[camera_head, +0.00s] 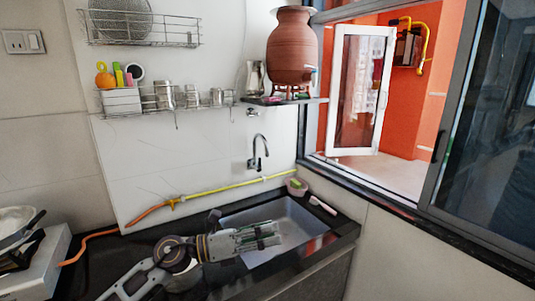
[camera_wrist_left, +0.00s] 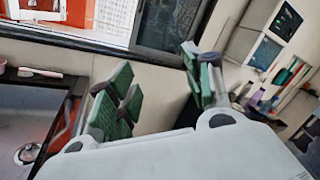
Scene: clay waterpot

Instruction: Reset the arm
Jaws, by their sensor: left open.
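My left gripper (camera_head: 262,237) reaches in from the lower left in the head view, above the sink (camera_head: 288,226). In the left wrist view its two green-padded fingers (camera_wrist_left: 158,88) stand wide apart with nothing between them. The clay waterpot (camera_head: 292,47) stands upright on a small shelf (camera_head: 283,101) by the window, well above and away from the gripper. A small tap shows on the pot's right side. My right gripper is not in view.
A wall faucet (camera_head: 260,152) rises behind the sink. A wire rack (camera_head: 160,103) holds several metal cups. A yellow and orange hose (camera_head: 210,190) runs along the wall. A stove (camera_head: 35,262) with a pan stands at left. A brush (camera_head: 322,205) lies at the sink's right corner.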

